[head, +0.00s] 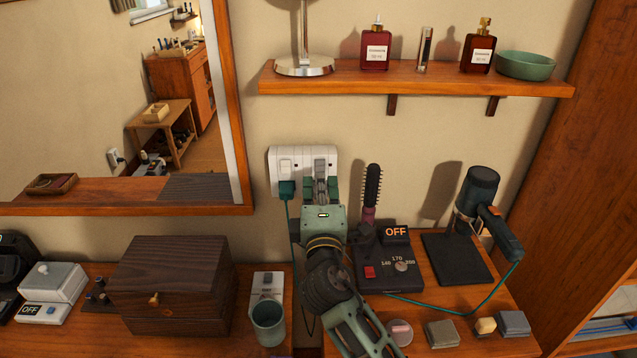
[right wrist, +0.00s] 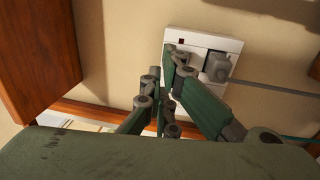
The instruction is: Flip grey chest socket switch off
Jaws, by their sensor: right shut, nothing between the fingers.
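A white double socket (head: 275,156) is on the wall below the shelf; it also shows in the right wrist view (right wrist: 232,44). A plug (head: 287,189) with a teal cord sits in its left half. In the right wrist view, a small dark red mark (right wrist: 181,41) shows on the plate; I cannot tell the switch position. My left gripper is not in view.
A dark brown wooden box (head: 178,290) stands on the left counter beside a green cup (head: 268,325). On the right are a black control unit (head: 388,270) reading OFF, a brush (head: 371,190) and a hair dryer (head: 480,205). A shelf (head: 420,80) with bottles hangs above.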

